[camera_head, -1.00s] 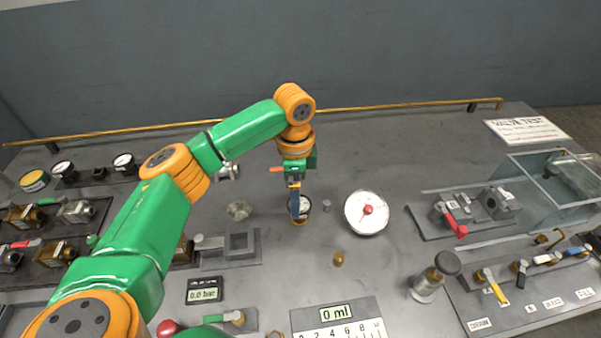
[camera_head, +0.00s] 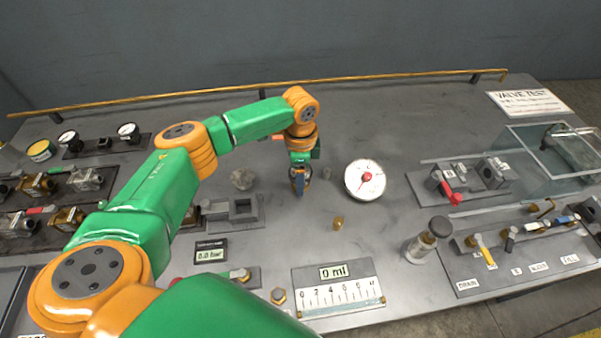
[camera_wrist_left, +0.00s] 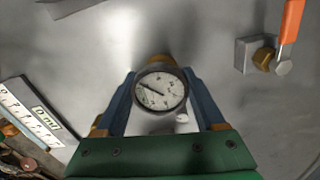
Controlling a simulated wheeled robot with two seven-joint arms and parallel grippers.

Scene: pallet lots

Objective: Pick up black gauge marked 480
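My left gripper (camera_head: 299,188) points down at the middle of the bench. In the left wrist view, a small round gauge (camera_wrist_left: 161,92) with a dark rim, a white dial and a brass fitting sits between its blue fingers. The fingertips appear to touch both sides of the rim. The number on the dial is too small to read. In the head view the gripper mostly hides this gauge, and I cannot tell whether it is clear of the bench. My right gripper is not in view.
Black-rimmed gauges (camera_head: 128,131) stand on a rack at the back left. A brass fitting (camera_head: 338,223) stands in front.

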